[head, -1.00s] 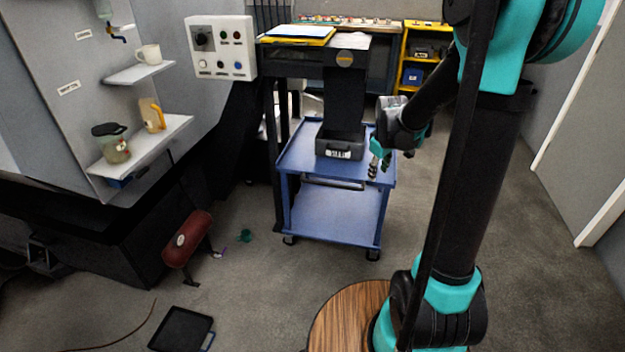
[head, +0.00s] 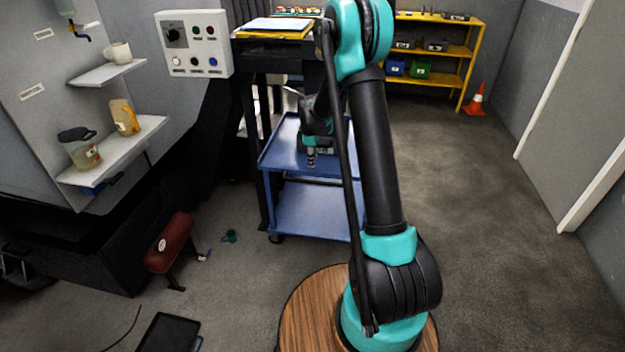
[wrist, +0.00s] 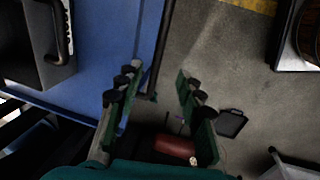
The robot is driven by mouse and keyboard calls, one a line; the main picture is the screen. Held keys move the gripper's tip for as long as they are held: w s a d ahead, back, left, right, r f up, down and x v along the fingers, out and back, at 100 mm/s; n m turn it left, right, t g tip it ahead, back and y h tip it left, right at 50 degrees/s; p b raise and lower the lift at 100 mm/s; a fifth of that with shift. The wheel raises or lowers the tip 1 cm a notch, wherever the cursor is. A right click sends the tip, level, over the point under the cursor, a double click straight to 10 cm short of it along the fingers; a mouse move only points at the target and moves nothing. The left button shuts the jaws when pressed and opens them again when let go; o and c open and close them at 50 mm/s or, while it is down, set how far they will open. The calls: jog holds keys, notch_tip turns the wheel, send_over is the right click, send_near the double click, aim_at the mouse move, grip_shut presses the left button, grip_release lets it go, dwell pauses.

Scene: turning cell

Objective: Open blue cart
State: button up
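The blue cart (head: 310,212) has two shelves and stands beyond my arm, which hides its right side in the head view. Its top shelf fills the upper left of the wrist view (wrist: 105,60). A dark handle bar (wrist: 163,48) runs along the cart's near edge. My gripper (head: 311,163) is over the front edge of the top shelf. In the wrist view my gripper (wrist: 158,98) is open, with the bar's end showing between its fingers. I cannot tell how far below the fingertips the bar lies.
A dark case (wrist: 35,40) with a handle sits on the cart's top shelf. A yellow shelf (head: 440,50) and an orange cone (head: 476,99) stand behind. Floor at right is clear.

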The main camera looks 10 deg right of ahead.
aim_at(314, 181)
jog(key=f, duration=0.4)
jog(key=w+f, duration=0.1)
jog(key=f, duration=0.3)
jog(key=w+d+f, duration=0.1)
jog(key=f, duration=0.4)
jog(key=shift+w, duration=0.2)
jog(key=shift+c, duration=0.6)
grip_shut()
